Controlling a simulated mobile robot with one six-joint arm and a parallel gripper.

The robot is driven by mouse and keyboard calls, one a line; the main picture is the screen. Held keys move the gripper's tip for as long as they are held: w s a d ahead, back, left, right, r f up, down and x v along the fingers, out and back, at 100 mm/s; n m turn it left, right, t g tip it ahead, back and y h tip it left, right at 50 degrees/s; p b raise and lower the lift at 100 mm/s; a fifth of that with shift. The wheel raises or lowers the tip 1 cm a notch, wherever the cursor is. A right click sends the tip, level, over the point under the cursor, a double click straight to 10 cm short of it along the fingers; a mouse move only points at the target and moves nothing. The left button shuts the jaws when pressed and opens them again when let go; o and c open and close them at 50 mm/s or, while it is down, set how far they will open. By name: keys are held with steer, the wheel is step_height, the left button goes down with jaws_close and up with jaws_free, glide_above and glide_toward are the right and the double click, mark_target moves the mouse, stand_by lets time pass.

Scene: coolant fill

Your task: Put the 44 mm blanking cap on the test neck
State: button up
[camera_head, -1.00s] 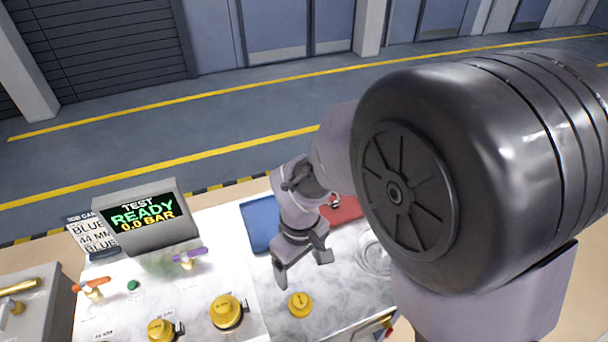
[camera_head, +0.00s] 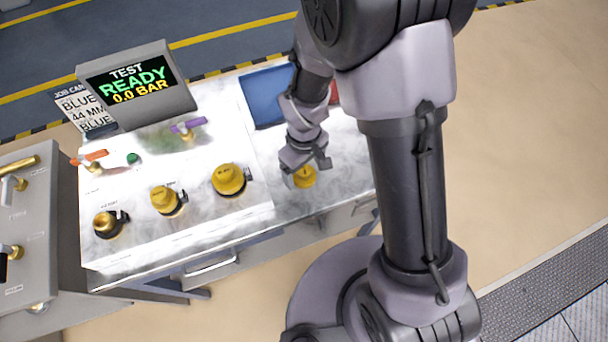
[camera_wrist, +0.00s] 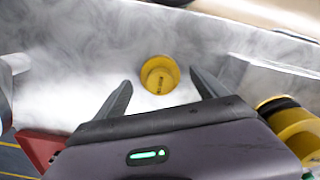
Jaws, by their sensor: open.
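A loose yellow cap (camera_head: 305,178) sits on the marbled bench top, right of the panel. In the wrist view the cap (camera_wrist: 160,75) lies between and just beyond my two open fingers. My gripper (camera_head: 308,168) is open, empty and just above the cap; I cannot tell whether a finger touches it. On the panel, a brass neck with a black collar (camera_head: 109,223) stands at the left with no yellow cap on it. A mid-size yellow cap (camera_head: 165,200) and a larger yellow cap (camera_head: 229,179) sit on the fittings beside it. The small labels are unreadable.
A display (camera_head: 137,85) reads "TEST READY 0.0 BAR". The job card (camera_head: 84,107) reads "BLUE 44 MM BLUE". A purple-handled valve (camera_head: 187,128), orange-handled valve (camera_head: 93,160) and green button (camera_head: 133,159) stand behind the caps. A blue mat (camera_head: 265,96) and partly hidden red mat lie behind my gripper.

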steer(key=shift+f, duration=0.5)
steer(key=shift+r, duration=0.15)
steer(key=shift+c, duration=0.6)
steer(key=c, duration=1.3)
